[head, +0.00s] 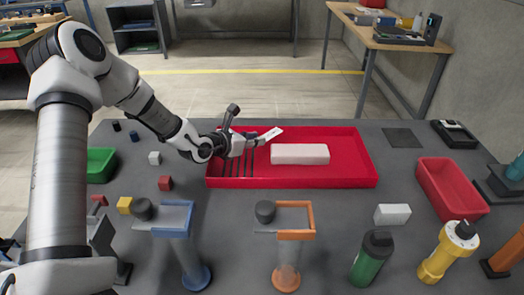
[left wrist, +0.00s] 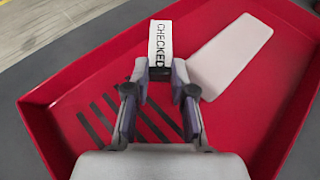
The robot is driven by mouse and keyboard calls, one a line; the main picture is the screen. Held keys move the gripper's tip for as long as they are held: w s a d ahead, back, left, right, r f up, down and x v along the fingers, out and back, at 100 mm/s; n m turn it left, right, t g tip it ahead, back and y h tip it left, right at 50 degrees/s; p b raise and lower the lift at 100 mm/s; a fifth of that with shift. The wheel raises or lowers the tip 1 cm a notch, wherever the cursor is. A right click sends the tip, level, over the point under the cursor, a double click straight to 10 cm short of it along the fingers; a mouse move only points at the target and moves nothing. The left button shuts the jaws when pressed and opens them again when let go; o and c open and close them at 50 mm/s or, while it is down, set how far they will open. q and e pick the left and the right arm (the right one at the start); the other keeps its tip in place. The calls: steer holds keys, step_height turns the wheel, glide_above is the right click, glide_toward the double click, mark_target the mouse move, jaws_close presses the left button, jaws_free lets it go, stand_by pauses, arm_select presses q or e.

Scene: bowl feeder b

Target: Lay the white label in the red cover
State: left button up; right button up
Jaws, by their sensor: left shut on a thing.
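The red cover (head: 350,182) is a wide shallow tray with a low rim on the grey table. It also shows in the left wrist view (left wrist: 235,130). Dark slots line its left part. My left gripper (head: 259,139) is over the left half of the cover, shut on the white label (head: 271,134). In the left wrist view the label (left wrist: 160,42) reads "CHECKED" and sticks out beyond the fingertips. It appears held above the cover's floor; the exact height is hard to tell. My right gripper is not in view.
A long white block (head: 300,154) lies in the cover, right of the label. A green bin (head: 101,165) stands left and another red bin (head: 452,190) right. Blue (head: 176,232) and orange (head: 296,234) stands, a green bottle (head: 372,258) and a yellow bottle (head: 447,252) line the front.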

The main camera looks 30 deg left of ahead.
mark_target(255, 155)
arm_select(q)
step_height(255, 155, down, 3)
steer(key=shift+d, duration=0.1)
steer(key=shift+f, duration=0.25)
steer(key=shift+s+f+b, duration=0.1)
steer(key=shift+f+b, duration=0.15)
steer(key=shift+b, duration=0.15)
steer(key=o, duration=0.7)
steer(key=shift+r, duration=0.1)
steer(key=shift+o, duration=0.2)
